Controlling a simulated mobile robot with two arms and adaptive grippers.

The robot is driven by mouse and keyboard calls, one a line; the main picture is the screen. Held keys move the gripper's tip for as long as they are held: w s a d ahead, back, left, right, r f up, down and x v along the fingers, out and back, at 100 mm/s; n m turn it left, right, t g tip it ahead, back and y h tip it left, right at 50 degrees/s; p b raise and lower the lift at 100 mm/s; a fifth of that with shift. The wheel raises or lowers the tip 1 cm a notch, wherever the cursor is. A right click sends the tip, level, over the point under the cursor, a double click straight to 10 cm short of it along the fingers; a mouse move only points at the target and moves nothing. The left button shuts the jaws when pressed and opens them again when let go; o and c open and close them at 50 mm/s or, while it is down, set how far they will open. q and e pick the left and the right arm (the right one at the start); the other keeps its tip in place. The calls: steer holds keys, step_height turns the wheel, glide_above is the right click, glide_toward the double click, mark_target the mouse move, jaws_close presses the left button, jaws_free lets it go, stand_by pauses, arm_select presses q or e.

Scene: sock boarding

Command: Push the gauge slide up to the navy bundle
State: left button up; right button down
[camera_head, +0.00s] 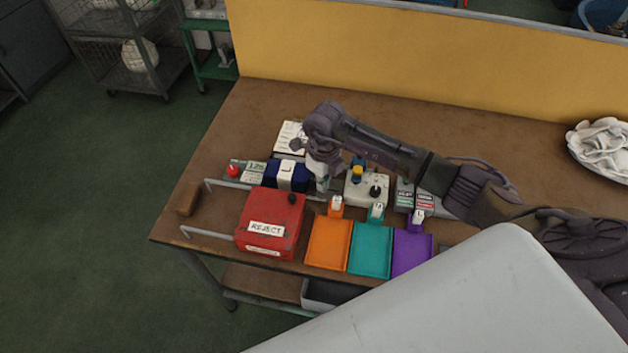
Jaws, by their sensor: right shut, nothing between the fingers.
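The navy bundle (272,174), with a white band (286,170) around its middle, lies left of centre on the brown table. My right gripper (322,186) points down just to the right of the bundle, shut and empty. The gauge slide cannot be made out clearly; the gripper covers the area beside the bundle's right end. I cannot tell whether the gripper touches the slide. A small readout (256,168) stands at the bundle's left end, with a red knob (233,171) beside it. My left gripper is out of view.
A red REJECT box (270,211) stands in front of the bundle. Orange (328,245), teal (370,252) and purple (411,247) trays lie to its right. A pale control box (366,190) is right of the gripper. A white card (290,138) lies behind the bundle.

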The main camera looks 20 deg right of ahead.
steer(key=shift+w+a+r, duration=0.1)
steer(key=shift+w+a, duration=0.1)
stand_by(0.8)
steer(key=shift+s+d, duration=0.25)
steer(key=shift+d, duration=0.1)
steer(key=shift+s+r, duration=0.1)
steer(key=shift+r, duration=0.1)
step_height(320, 180, up, 6)
steer(key=p, duration=0.4)
steer(key=shift+d+r+p, duration=0.15)
steer(key=shift+r+p, duration=0.05)
steer(key=shift+p, duration=0.1)
steer(key=shift+s+f, duration=0.1)
steer(key=shift+s, duration=0.05)
stand_by(0.4)
